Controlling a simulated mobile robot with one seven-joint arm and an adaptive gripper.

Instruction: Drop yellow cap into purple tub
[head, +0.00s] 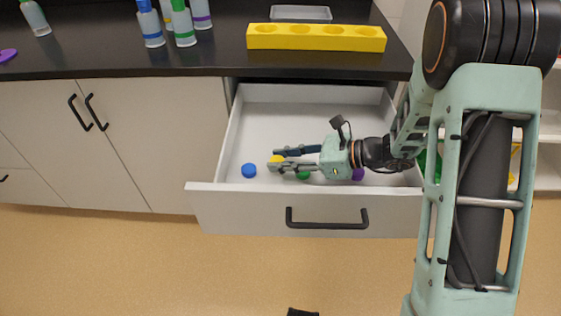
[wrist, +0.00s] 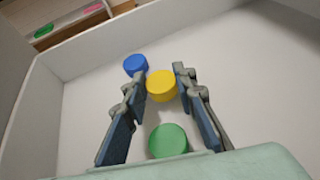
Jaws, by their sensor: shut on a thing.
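The yellow cap (head: 278,158) is inside the open drawer (head: 310,105), between my fingertips. It also shows between the fingers in the wrist view (wrist: 162,86). My gripper (head: 272,161) reaches into the drawer from the right and is shut on the yellow cap; its fingers also show in the wrist view (wrist: 159,76). I cannot tell whether the cap touches the drawer floor. I cannot make out a purple tub in either view.
A blue cap (head: 249,170) lies left of my fingertips. A green cap (head: 303,175) is beneath my gripper, and a purple cap (head: 358,174) is partly hidden by it. The counter above holds a yellow rack (head: 315,45) and several bottles. Shelves (head: 547,165) stand at right.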

